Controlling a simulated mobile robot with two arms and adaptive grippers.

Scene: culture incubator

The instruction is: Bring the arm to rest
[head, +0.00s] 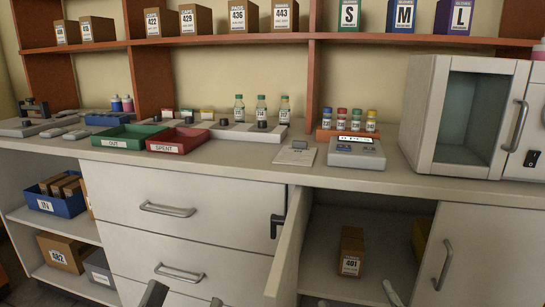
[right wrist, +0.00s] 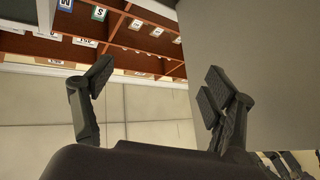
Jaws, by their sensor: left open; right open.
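My left gripper (head: 186,298) shows only its fingertips at the bottom edge of the head view, in front of the drawers. They are apart with nothing between them. My right gripper (head: 358,298) also shows only its fingertips at the bottom edge, in front of the open cupboard. In the right wrist view its two dark fingers (right wrist: 152,90) stand wide apart and empty. The rest of both arms is out of the head view.
A cupboard door (head: 291,245) stands open between my grippers. A box marked 401 (head: 350,262) stands inside. The counter above holds a green tray (head: 118,146), a red tray (head: 180,149), bottles, a small device (head: 356,160) and a glass-fronted incubator (head: 424,105).

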